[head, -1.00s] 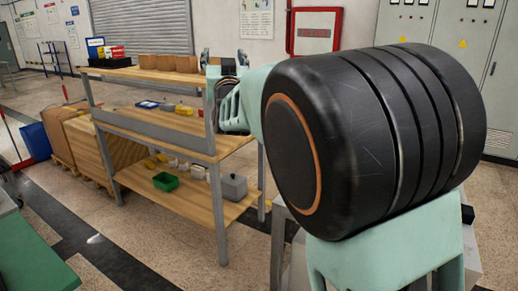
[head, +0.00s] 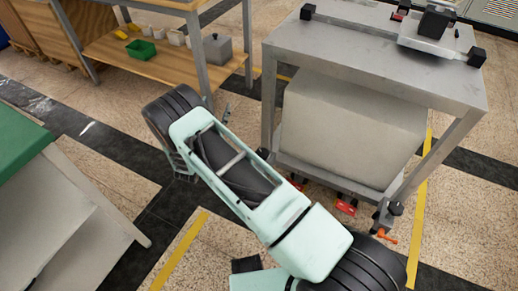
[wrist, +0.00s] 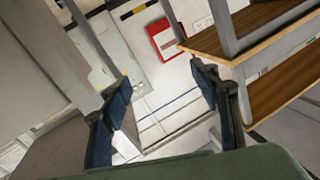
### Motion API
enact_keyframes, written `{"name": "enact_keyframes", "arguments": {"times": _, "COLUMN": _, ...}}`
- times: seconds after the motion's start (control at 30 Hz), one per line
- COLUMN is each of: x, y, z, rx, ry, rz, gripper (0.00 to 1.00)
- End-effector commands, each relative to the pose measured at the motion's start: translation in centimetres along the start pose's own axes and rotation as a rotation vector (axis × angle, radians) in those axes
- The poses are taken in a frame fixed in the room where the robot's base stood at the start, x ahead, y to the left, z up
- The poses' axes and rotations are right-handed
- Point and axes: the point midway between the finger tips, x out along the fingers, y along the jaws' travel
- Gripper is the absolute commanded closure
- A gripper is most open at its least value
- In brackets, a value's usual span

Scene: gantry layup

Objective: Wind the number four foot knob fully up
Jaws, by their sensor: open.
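In the head view a grey machine stand (head: 375,60) has feet low down near the floor. An orange knob (head: 387,237) shows at its near right foot. A red part (head: 347,207) shows further left, low under the stand. I cannot read any numbers, so I cannot tell which is number four. My arm crosses the middle of the head view, left of and in front of the stand, and my gripper is mostly hidden there. In the wrist view my gripper (wrist: 160,78) is open and empty, its two dark blue fingers wide apart. No knob shows between them.
A wooden shelf unit (head: 150,55) with a green bin (head: 141,51) stands behind, left of the stand. A green-topped bench (head: 30,150) is at the left edge. A large pale block (head: 350,125) fills the stand's underside. Floor with yellow tape (head: 180,250) lies open in front.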

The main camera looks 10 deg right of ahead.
Motion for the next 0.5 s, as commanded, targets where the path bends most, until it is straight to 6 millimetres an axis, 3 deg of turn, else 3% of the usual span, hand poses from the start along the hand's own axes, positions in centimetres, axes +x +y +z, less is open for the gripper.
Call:
{"name": "enact_keyframes", "arguments": {"times": 0.03, "x": -1.4, "y": 2.8, "z": 4.4, "rx": -0.024, "ry": -0.011, "rz": 0.039, "gripper": 0.44}}
{"name": "enact_keyframes", "arguments": {"times": 0.2, "x": -6.2, "y": 11.0, "z": 12.9, "rx": -0.097, "ry": -0.010, "rz": 0.164, "gripper": 0.44}}
{"name": "enact_keyframes", "arguments": {"times": 0.33, "x": -9.3, "y": 15.9, "z": 16.8, "rx": -0.147, "ry": -0.003, "rz": 0.236, "gripper": 0.44}}
{"name": "enact_keyframes", "arguments": {"times": 0.5, "x": -11.5, "y": 19.1, "z": 18.8, "rx": -0.185, "ry": 0.004, "rz": 0.282, "gripper": 0.44}}
